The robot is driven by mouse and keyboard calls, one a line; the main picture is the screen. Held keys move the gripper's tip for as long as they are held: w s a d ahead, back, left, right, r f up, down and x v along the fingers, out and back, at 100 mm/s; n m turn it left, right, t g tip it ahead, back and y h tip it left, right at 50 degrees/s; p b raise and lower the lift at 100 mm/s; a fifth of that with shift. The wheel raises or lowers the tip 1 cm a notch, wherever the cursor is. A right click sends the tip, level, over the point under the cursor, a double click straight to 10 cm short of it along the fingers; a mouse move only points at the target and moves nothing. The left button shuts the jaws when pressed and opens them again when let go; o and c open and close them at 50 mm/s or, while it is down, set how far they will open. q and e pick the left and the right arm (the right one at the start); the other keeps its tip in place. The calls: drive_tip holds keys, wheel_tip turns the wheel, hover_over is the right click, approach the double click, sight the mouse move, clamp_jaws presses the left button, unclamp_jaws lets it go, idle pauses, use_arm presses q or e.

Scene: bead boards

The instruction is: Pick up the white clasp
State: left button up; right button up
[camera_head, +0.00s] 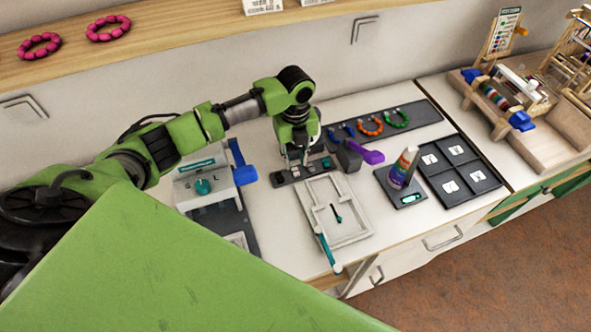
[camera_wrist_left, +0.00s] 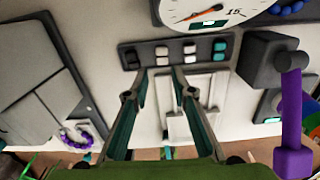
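A dark clasp rack (camera_wrist_left: 175,46) holds small dark, white and teal pieces in a row. Two white clasps, a left one (camera_wrist_left: 162,51) and a right one (camera_wrist_left: 190,50), sit in its middle; each shows as more than one pale block. In the head view the rack (camera_head: 283,178) lies behind the pale tray, its middle partly hidden by my gripper. My left gripper (camera_head: 299,160) points down just above the rack. Its two fingers are apart and empty, and in the left wrist view the gripper (camera_wrist_left: 159,79) is just short of the white clasps. My right gripper is not in view.
A pale tray (camera_head: 359,235) with a teal-ended rod lies in front of the rack. A purple-handled tool (camera_head: 370,156) stands close at the right. A machine with a blue lever (camera_head: 243,172) is at the left. A bottle (camera_head: 403,167) and dark compartment tray (camera_head: 481,191) are further right.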

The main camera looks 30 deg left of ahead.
sight(296, 172)
use_arm(q)
drive_tip(key=shift+w+f, duration=0.1)
drive_tip(key=shift+f, duration=0.45)
drive_tip(key=f+p, duration=0.2)
drive_tip(key=f, duration=0.2)
drive_tip(key=shift+w+f, duration=0.1)
drive_tip(key=shift+w, duration=0.1)
drive_tip(key=shift+f, duration=0.3)
drive_tip(key=c, duration=0.6)
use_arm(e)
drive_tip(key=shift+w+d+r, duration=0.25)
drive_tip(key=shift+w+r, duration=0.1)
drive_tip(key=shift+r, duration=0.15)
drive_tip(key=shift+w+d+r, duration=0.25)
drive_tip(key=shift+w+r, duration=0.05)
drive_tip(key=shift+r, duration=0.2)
